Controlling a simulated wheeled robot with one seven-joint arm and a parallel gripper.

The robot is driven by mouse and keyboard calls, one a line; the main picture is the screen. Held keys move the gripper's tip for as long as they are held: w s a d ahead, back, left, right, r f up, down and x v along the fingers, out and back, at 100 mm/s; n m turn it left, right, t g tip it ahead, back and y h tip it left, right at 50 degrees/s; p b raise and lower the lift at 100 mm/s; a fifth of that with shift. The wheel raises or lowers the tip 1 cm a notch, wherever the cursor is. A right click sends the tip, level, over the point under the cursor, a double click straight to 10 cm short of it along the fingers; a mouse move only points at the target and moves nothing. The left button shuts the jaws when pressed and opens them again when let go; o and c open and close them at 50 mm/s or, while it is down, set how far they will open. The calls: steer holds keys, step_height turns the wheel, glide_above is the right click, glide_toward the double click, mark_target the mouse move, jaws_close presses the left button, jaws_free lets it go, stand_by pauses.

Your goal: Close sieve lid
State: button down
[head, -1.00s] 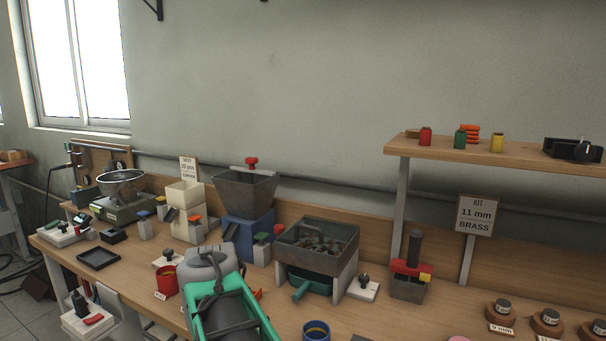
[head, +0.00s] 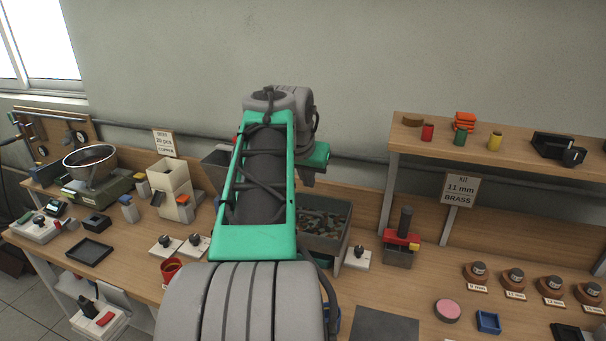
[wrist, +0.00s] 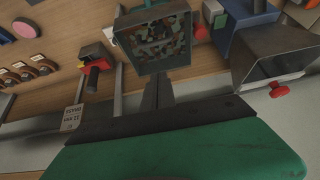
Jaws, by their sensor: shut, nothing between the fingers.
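The sieve is a dark grey square box with many small mixed pieces in it. It shows in the wrist view (wrist: 153,68), and in the head view (head: 326,242) its left part is hidden behind my arm. I cannot make out clearly where its lid is. My gripper shows in the wrist view (wrist: 157,82) as two dark fingers pressed together with nothing between them. The fingertips appear just beside the near edge of the sieve in that view; I cannot tell whether they touch it. In the head view the fingers are mostly hidden by my arm.
A grey hopper with a red knob (wrist: 280,90) stands beside the sieve. A red-topped press (head: 401,247) stands on its other side, with a sign reading 11 mm brass (head: 459,189) behind. A shelf (head: 400,141) overhangs the bench at the right.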

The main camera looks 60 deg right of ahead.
glide_above(309, 214)
steer(key=f, duration=0.5)
steer(key=shift+d+p, duration=0.35)
steer(key=shift+d, duration=0.05)
steer(key=shift+a+f, duration=0.2)
steer(key=shift+f, duration=0.45)
steer(key=shift+a+f, duration=0.2)
steer(key=shift+f, duration=0.4)
steer(key=shift+a+f, duration=0.1)
steer(key=shift+f, duration=0.55)
steer(key=shift+s, duration=0.1)
